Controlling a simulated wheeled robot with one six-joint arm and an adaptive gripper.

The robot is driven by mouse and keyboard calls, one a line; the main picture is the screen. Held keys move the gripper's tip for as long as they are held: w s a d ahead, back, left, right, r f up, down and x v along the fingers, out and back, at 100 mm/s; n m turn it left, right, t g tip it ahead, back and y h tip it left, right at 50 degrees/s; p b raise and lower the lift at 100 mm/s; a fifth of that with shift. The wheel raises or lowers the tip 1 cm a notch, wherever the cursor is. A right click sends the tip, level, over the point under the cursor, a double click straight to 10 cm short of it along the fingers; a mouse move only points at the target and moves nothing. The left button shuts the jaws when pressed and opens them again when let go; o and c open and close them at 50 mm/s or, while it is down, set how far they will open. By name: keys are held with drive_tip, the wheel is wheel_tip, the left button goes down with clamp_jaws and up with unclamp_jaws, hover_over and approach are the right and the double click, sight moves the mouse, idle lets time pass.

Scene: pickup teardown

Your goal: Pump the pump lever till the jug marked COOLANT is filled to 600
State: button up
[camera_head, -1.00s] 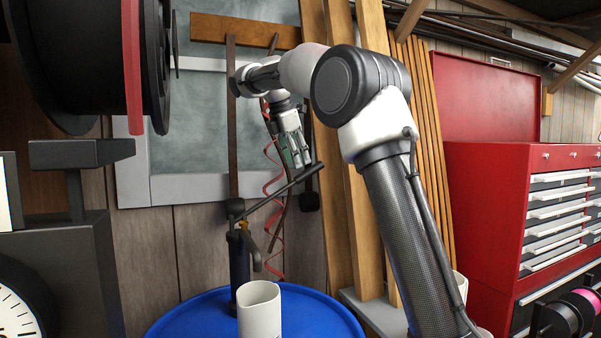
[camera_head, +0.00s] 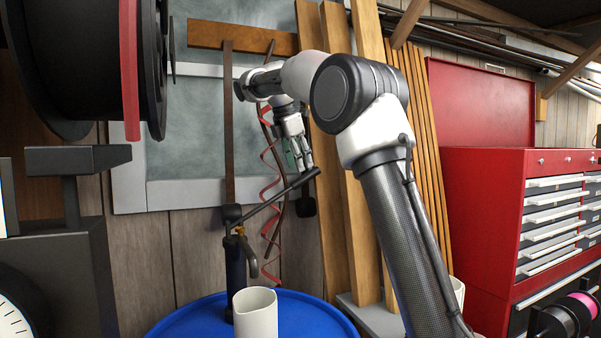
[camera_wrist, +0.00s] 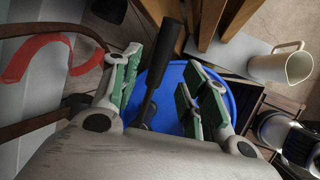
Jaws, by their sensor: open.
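The pump lever (camera_head: 275,196) is a dark bar slanting up to the right from the top of the dark pump (camera_head: 236,265). My gripper (camera_head: 304,168) is at the lever's upper end, fingers pointing down. In the wrist view, the open fingers with green pads (camera_wrist: 158,92) stand on either side of the lever's dark grip (camera_wrist: 165,52); contact cannot be told. A white jug (camera_head: 255,315) stands in front of the pump on the blue drum (camera_head: 310,312). Another white jug (camera_head: 458,288) is partly behind my arm. No COOLANT marking or fill level is readable.
A red coiled hose (camera_head: 268,185) hangs behind the lever. Wooden planks (camera_head: 345,220) lean on the wall close behind my gripper. A red tool chest (camera_head: 485,220) stands at right, a large black reel (camera_head: 70,50) at upper left. A white jug (camera_wrist: 280,66) shows in the wrist view.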

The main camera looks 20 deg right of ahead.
sight(305, 178)
drive_tip(key=x, duration=0.6)
drive_tip(key=shift+d+f, duration=0.25)
drive_tip(key=shift+d, duration=0.05)
clamp_jaws()
